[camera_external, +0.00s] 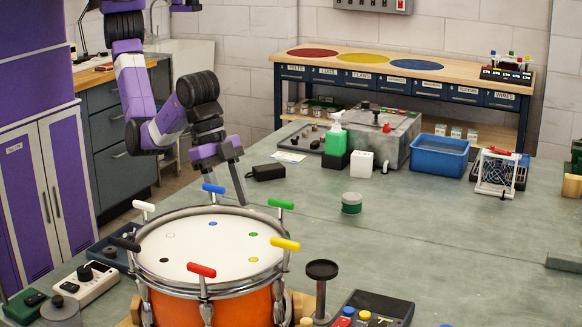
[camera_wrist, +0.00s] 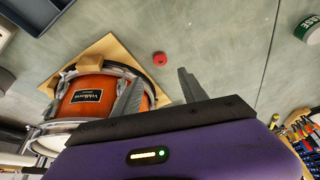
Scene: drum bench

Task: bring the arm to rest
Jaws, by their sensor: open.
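My gripper (camera_external: 226,190) hangs just behind the drum's far rim in the external view, fingers apart and pointing down, with nothing between them. In the wrist view my gripper (camera_wrist: 158,76) also shows two spread, empty fingers. The orange drum (camera_external: 252,304) stands at the front of the bench with a white head. Handles in white, blue (camera_external: 213,188), green, yellow, red and black stand around its rim. The fingers appear close to the blue handle; I cannot tell whether they touch. The drum also shows in the wrist view (camera_wrist: 88,112), left of the fingers.
The grey bench (camera_external: 450,235) has free room at its middle right. Behind stand a green bottle (camera_external: 336,140), a metal box (camera_external: 385,137), a blue bin (camera_external: 440,156) and a black block (camera_external: 268,172). A small red object (camera_wrist: 159,58) lies beyond the fingertips in the wrist view.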

